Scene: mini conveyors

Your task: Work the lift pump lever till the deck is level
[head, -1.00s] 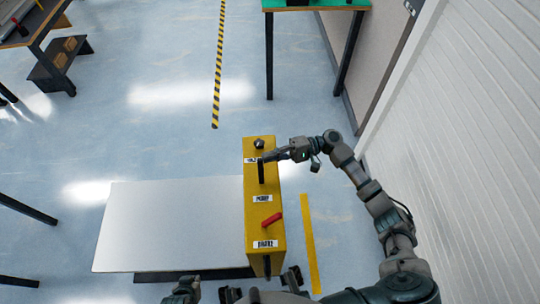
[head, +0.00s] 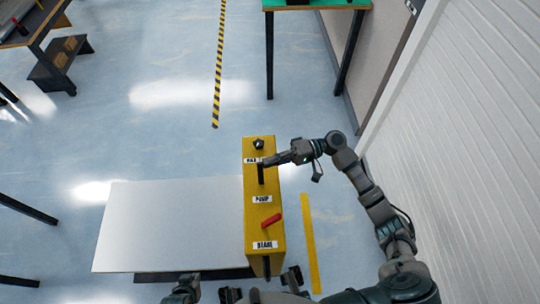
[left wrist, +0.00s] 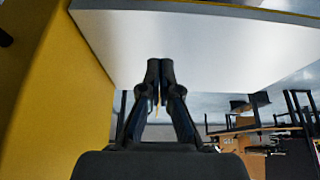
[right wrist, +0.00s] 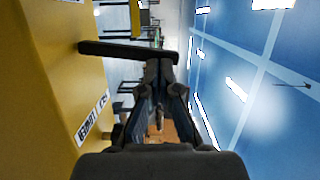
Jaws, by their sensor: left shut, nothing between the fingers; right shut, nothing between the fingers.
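The yellow lift console (head: 253,185) stands beside the pale flat deck (head: 170,225). Its black pump lever (head: 261,174) sticks up above the PUMP label (head: 262,199). In the right wrist view the lever (right wrist: 115,49) crosses in front of my fingertips. My right gripper (head: 265,160) is shut and empty at the lever's upper end; I cannot tell whether it touches. My left gripper (left wrist: 160,65) is shut and empty beside the console, close to the deck, low in the head view (head: 184,288). The deck's exact tilt cannot be told from above.
A red handle (head: 271,219) sits on the console above the BRAKE label (head: 265,245), and a black knob (head: 258,144) is at the far end. A white ribbed wall (head: 480,150) stands to the right.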

